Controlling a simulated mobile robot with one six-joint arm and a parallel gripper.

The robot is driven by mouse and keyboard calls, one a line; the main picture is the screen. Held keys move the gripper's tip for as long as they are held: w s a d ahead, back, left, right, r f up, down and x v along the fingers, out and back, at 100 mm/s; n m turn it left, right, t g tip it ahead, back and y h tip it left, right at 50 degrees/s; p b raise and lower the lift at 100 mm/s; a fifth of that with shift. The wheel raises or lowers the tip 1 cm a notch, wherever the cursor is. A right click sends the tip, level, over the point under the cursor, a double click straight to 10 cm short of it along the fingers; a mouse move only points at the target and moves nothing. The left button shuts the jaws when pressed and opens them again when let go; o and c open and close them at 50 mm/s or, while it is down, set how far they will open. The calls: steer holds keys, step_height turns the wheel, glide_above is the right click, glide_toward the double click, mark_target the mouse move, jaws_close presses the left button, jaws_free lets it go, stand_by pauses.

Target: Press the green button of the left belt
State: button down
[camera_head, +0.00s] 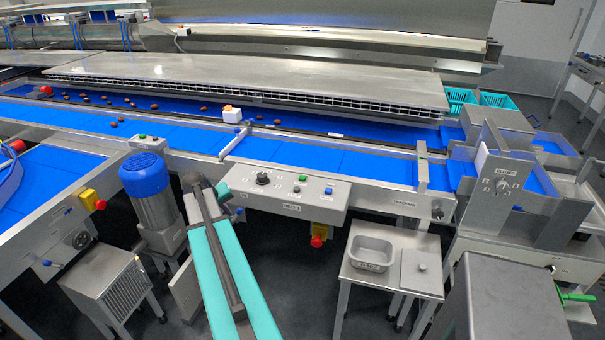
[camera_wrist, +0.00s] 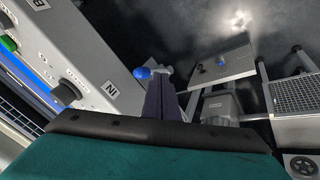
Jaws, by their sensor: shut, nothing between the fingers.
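A grey control panel (camera_head: 285,192) in front of the middle blue belt carries a green button (camera_head: 302,178), a black knob, a grey button and a blue button. A smaller box (camera_head: 148,143) to its left has another green button (camera_head: 142,136). I cannot tell from the labels which serves the left belt (camera_head: 40,180). In the wrist view a panel at upper left shows a green button (camera_wrist: 8,43) and a black knob (camera_wrist: 67,92). My gripper (camera_wrist: 160,84) is shut and empty, beside and apart from that panel. In the head view its fingers are hidden or too small to make out.
A blue motor (camera_head: 147,178) stands left of my arm. Red-and-yellow stops (camera_head: 318,234) (camera_head: 90,199) jut out below the belts. A small table (camera_head: 392,270) holds a grey tray (camera_head: 371,252) at right. Dates and a white block (camera_head: 231,115) lie on the far belt.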

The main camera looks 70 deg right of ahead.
mark_target(301, 178)
steer(key=shift+m+h, duration=0.7)
steer(key=shift+m, duration=0.1)
steer(key=s+d+r, duration=0.2)
steer(key=d+r, duration=0.1)
steer(key=s+d+r+p, duration=0.1)
steer(key=s+d+r, duration=0.1)
steer(key=d+r, duration=0.1)
steer(key=s+d+r, duration=0.1)
steer(key=d+r, duration=0.3)
steer(key=shift+s, duration=0.4)
steer(key=s+d+r+m+g, duration=0.1)
steer(key=s+d+r, duration=0.3)
steer(key=s+d, duration=0.2)
steer(key=s+d+r+m+g+h, duration=0.1)
steer(key=s+d+r, duration=0.3)
steer(key=s+d, duration=0.2)
steer(key=s, duration=0.2)
steer(key=shift+s+r+g, duration=0.15)
steer(key=shift+s+g, duration=0.15)
steer(key=shift+s, duration=0.1)
steer(key=shift+d, duration=0.1)
steer(key=shift+f+b, duration=2.1)
steer(key=shift+f, duration=2.3)
